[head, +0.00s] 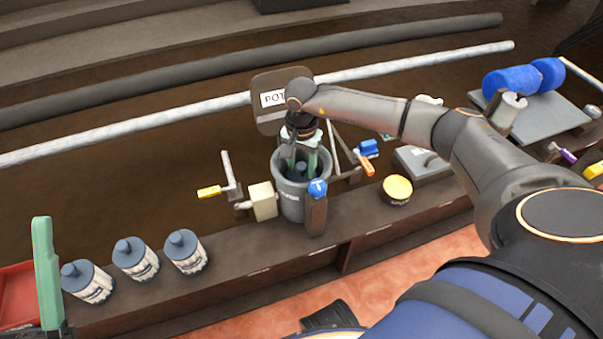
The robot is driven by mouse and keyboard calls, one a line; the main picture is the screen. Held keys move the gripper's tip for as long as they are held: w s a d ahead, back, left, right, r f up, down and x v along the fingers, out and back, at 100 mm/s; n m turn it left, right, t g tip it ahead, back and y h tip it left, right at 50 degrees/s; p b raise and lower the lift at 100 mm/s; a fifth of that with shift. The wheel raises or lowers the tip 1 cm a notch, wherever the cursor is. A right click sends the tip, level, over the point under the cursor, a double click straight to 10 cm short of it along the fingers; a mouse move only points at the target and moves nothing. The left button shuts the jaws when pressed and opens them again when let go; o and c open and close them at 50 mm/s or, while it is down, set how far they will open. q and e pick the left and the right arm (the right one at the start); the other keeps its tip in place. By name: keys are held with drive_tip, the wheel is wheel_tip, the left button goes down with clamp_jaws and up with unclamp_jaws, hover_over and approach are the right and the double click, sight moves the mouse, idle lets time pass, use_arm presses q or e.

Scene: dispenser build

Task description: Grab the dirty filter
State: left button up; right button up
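A grey cylindrical housing (291,204) stands on the bench in the middle of the head view. A dark blue-grey filter top (300,169) shows inside it; the rest of that filter is hidden by the walls. I cannot tell from its top whether it is dirty. My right gripper (301,162) points down into the housing's mouth. Its green fingers are apart, one on either side of the filter top, with a gap visible.
Several white filters with blue-grey caps (186,252) stand on the bench at left. A red tray (17,297) is at the left edge. A yellow-handled valve (209,192), a blue knob (317,188) and a yellow-topped tin (397,188) sit close around the housing.

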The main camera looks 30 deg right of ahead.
clamp_jaws()
idle(1.1)
